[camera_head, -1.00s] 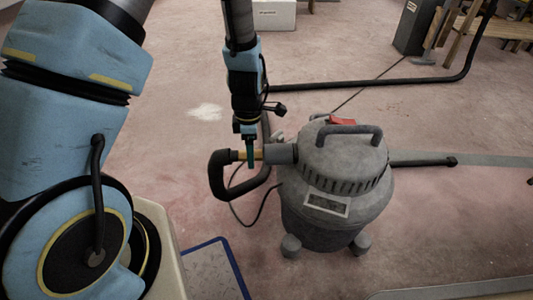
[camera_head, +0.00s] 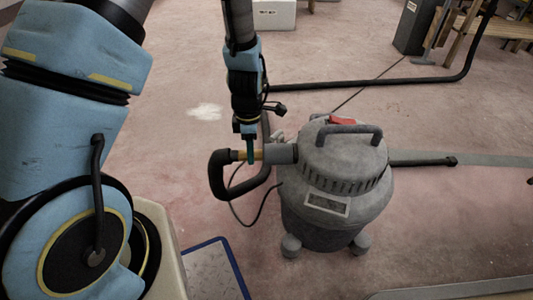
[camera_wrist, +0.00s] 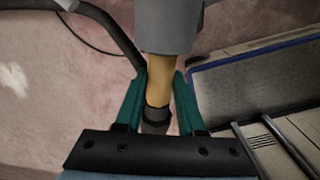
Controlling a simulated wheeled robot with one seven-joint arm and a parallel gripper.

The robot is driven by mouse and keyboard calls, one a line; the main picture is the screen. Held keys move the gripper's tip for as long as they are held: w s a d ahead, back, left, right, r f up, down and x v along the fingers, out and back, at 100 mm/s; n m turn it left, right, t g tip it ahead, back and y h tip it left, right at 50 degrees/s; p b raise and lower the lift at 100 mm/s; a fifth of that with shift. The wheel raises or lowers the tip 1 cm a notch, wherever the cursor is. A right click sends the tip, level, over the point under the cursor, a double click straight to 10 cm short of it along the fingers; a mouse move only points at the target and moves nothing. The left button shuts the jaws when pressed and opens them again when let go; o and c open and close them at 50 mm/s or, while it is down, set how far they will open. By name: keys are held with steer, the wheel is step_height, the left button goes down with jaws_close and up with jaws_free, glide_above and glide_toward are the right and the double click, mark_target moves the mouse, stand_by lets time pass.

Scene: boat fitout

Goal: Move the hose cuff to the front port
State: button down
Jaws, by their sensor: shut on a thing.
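The hose cuff (camera_head: 241,155) is a tan-yellow sleeve on the end of a black hose (camera_head: 216,178). My gripper (camera_head: 250,157), with green fingers, is shut on it. In the wrist view the cuff (camera_wrist: 170,75) lies between the two green fingers (camera_wrist: 160,100). Its far end meets a grey port (camera_head: 280,153) on the left side of the grey vacuum (camera_head: 335,190). The port (camera_wrist: 168,25) also shows at the top of the wrist view. I cannot tell how deep the cuff sits in it. I cannot tell which port counts as the front one.
A black hose (camera_head: 365,84) runs across the floor behind the vacuum. A dark wand (camera_head: 425,161) lies at its right. A blue-edged mat (camera_head: 213,270) lies at the lower left. A dark box (camera_head: 414,27) and a bench stand at the back right.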

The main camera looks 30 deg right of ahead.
stand_by(0.3)
steer(key=w+a, duration=0.2)
steer(key=a, duration=0.4)
steer(key=shift+w+a, duration=0.2)
steer(key=shift+w, duration=0.15)
stand_by(0.9)
stand_by(0.4)
